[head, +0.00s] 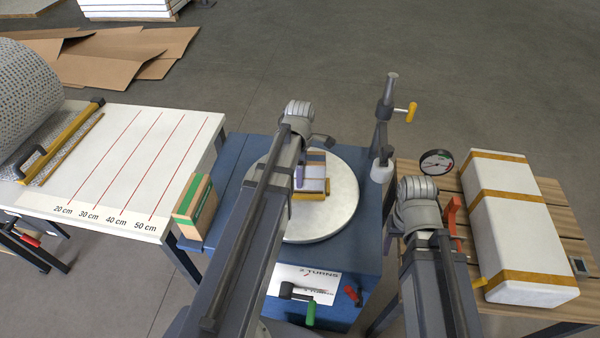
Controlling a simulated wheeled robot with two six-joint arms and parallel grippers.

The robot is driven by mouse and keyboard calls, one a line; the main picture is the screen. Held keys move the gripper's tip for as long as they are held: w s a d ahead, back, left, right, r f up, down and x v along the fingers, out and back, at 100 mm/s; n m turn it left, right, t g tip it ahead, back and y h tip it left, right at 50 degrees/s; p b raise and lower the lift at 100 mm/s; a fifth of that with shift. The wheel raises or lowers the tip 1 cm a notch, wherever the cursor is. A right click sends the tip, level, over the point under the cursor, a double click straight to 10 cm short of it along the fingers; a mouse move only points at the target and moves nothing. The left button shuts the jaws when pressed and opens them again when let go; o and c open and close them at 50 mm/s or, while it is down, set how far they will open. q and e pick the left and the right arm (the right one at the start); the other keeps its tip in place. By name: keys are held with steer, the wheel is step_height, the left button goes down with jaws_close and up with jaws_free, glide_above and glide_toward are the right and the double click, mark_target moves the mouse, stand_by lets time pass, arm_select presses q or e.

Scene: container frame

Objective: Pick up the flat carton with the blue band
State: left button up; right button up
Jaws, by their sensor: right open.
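A small flat carton (315,172), brown and white with a blue-violet strip, lies near the middle of the round pale turntable (345,205). A yellow edge shows at its near side, and my left arm hides its left part. I cannot tell clearly whether the strip is a band on the carton or a separate piece. The left arm reaches over the turntable from below, and its fingers are hidden. My right gripper (418,212) is open, to the right of the turntable and apart from the carton, with its fingertips mostly hidden by the arm.
A blue stand carries the turntable, with a post and yellow handle (405,112) at its back right. A white taped package (510,225) and a dial (436,162) occupy the wooden table. A marked white table (140,150) stands left. Cardboard sheets (120,55) lie behind.

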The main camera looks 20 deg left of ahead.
arm_select(q)
jaws_close()
steer(key=shift+r, duration=0.1)
step_height(320, 180, up, 10)
steer(key=p, duration=1)
